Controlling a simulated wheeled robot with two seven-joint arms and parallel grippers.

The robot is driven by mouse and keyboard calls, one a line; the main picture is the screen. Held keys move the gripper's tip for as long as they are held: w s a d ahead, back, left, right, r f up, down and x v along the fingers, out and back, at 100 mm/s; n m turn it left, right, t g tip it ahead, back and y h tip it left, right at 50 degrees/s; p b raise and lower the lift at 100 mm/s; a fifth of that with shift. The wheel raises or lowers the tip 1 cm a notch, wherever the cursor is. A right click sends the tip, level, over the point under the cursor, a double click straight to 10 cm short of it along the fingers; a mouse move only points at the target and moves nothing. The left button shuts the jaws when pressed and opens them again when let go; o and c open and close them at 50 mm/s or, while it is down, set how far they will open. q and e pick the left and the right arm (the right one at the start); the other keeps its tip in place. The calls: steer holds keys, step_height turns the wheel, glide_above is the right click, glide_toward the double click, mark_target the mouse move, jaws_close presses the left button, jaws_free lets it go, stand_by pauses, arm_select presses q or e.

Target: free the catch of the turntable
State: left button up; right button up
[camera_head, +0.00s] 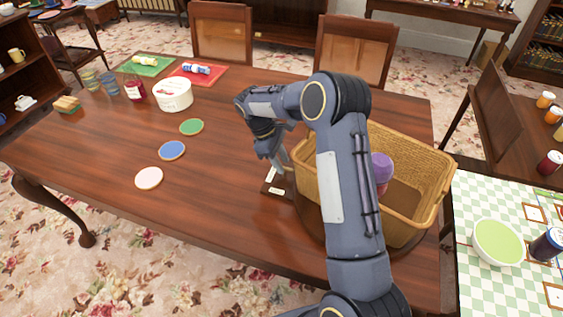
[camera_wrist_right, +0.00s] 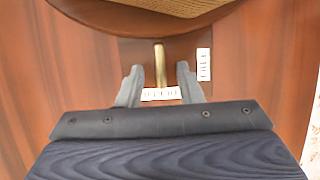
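The turntable is a round dark wooden disc, its edge (camera_head: 308,215) showing under the wicker basket (camera_head: 328,183); its rim (camera_wrist_right: 105,26) also shows in the right wrist view. The catch, a brass lever (camera_wrist_right: 160,62), sticks out by the rim, with one white label (camera_wrist_right: 160,94) at its near end and another (camera_wrist_right: 204,64) to its right. The lettering is too small to read. My right gripper (camera_head: 280,163) is low over the catch; in the wrist view its fingers (camera_wrist_right: 159,70) are apart, one either side of the lever, with gaps visible. My left gripper is out of view.
The basket holds a purple-lidded jar (camera_head: 381,168). Coasters (camera_head: 172,150), a round white box (camera_head: 174,94), and green (camera_head: 146,65) and red mats (camera_head: 199,75) lie to the left. A checked side table with a bowl (camera_head: 498,242) stands right. The table's front left is clear.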

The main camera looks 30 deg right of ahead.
steer(key=shift+s+d+f, duration=0.1)
steer(key=shift+s+f, duration=0.05)
steer(key=shift+f, duration=0.3)
steer(key=shift+c, duration=0.4)
jaws_close()
steer(key=shift+n, duration=0.4)
steer(key=n+t+h, duration=0.1)
steer(key=n, duration=0.2)
steer(key=shift+s+n, duration=0.15)
steer(key=shift+n, duration=0.15)
steer(key=shift+s+a+n+t, duration=0.1)
steer(key=shift+n+t, duration=0.4)
steer(key=shift+n, duration=0.65)
steer(key=shift+s+a+n+t, duration=0.1)
steer(key=shift+n+t, duration=0.4)
steer(key=shift+n, duration=0.65)
